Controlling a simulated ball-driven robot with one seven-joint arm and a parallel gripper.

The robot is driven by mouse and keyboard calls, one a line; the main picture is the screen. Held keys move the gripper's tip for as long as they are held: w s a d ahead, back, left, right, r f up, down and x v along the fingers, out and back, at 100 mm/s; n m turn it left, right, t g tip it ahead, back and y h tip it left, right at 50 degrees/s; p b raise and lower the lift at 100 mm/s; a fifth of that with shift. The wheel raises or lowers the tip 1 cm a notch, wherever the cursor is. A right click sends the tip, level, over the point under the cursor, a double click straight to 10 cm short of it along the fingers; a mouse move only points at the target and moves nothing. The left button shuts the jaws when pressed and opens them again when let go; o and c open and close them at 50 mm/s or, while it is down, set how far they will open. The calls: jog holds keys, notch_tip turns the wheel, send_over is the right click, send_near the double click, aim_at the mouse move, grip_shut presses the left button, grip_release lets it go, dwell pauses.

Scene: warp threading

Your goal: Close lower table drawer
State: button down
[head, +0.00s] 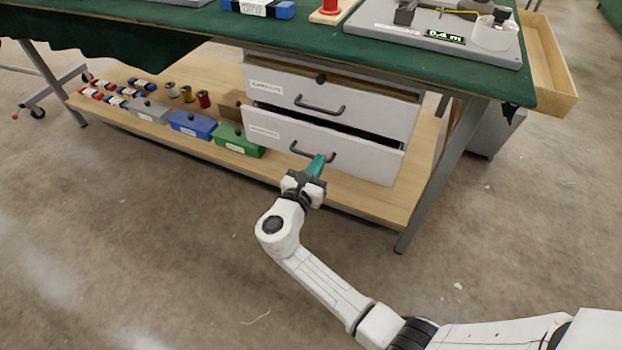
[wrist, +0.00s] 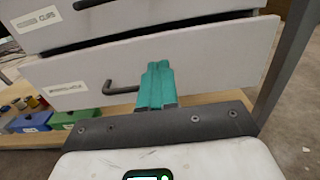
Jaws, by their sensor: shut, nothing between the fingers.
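The lower table drawer (head: 365,152) has a white front with a dark bar handle (head: 300,150) and stands partly open, with a dark gap above its front. The upper drawer (head: 375,108) above it also has a dark handle. My gripper (head: 318,163) has teal fingers, shut and empty, at the lower drawer's front beside the right end of its handle. In the wrist view, the fingers (wrist: 156,84) point at the lower drawer front (wrist: 215,62), just right of the handle (wrist: 112,89). I cannot tell whether the fingertips touch the front.
The green-topped table (head: 200,28) carries a grey tray (head: 400,30). A wooden side drawer (head: 548,65) sticks out at the right. The lower shelf (head: 370,205) holds blue (head: 190,124) and green (head: 235,140) boxes and spools left of the drawers. A table leg (head: 440,175) stands at right. The front floor is open.

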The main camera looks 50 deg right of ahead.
aim_at(333, 139)
jog(key=b+x, duration=0.2)
jog(key=x, duration=0.5)
jog(key=b+x, duration=0.1)
jog(key=x, duration=0.3)
jog(key=shift+d+f, duration=0.1)
jog(key=shift+d, duration=0.25)
jog(key=shift+w+a, duration=0.1)
